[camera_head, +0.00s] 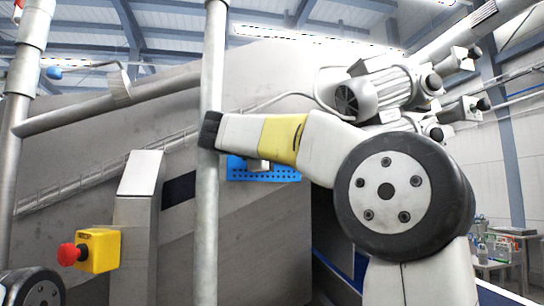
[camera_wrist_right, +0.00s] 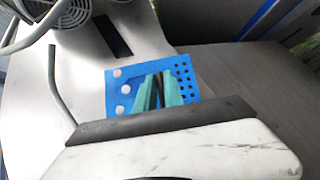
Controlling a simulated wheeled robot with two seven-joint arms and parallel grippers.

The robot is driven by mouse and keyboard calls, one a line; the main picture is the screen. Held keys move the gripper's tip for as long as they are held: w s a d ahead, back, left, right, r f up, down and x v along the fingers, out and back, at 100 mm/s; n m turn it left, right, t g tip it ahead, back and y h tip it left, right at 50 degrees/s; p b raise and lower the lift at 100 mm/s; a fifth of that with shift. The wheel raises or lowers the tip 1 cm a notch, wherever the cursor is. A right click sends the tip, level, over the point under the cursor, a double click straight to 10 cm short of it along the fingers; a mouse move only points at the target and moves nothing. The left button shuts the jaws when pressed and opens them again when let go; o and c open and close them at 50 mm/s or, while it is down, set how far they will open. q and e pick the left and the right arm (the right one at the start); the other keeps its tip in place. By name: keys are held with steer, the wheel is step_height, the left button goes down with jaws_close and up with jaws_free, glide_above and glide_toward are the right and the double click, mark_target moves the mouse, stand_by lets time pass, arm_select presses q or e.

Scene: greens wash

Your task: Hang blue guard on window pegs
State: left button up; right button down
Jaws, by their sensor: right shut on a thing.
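The blue guard (camera_head: 266,175) is a flat plate with rows of small holes, in front of the grey machine wall. My right arm hides its upper part in the head view. In the right wrist view the guard (camera_wrist_right: 183,70) shows small dark holes on its right and several larger pale round spots on its left; I cannot tell whether these are holes or pegs. My right gripper (camera_wrist_right: 158,76), with teal fingers, is shut on the guard. A dark slot-like opening (camera_head: 180,189) lies left of the guard, partly hidden; it also shows in the wrist view (camera_wrist_right: 112,36). No window pegs are clearly visible. My left gripper is out of view.
A vertical grey pole (camera_head: 210,240) stands in front of the machine, close to my right arm. A yellow box with a red button (camera_head: 98,250) is at lower left. Motors (camera_head: 372,92) sit at upper right. A small table (camera_head: 500,250) stands far right.

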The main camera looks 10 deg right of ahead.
steer(key=shift+w+a+f, duration=0.2)
steer(key=shift+a+f, duration=0.05)
steer(key=shift+f, duration=0.25)
steer(key=shift+w+a+f, duration=0.15)
steer(key=shift+a+f, duration=0.05)
steer(key=shift+f, duration=0.6)
steer(key=c, duration=1.4)
jaws_free()
steer(key=shift+o, duration=0.2)
steer(key=r+v, duration=0.1)
steer(key=v, duration=0.7)
steer(key=shift+s+d, duration=0.2)
steer(key=shift+d, duration=0.15)
steer(key=shift+s, duration=0.1)
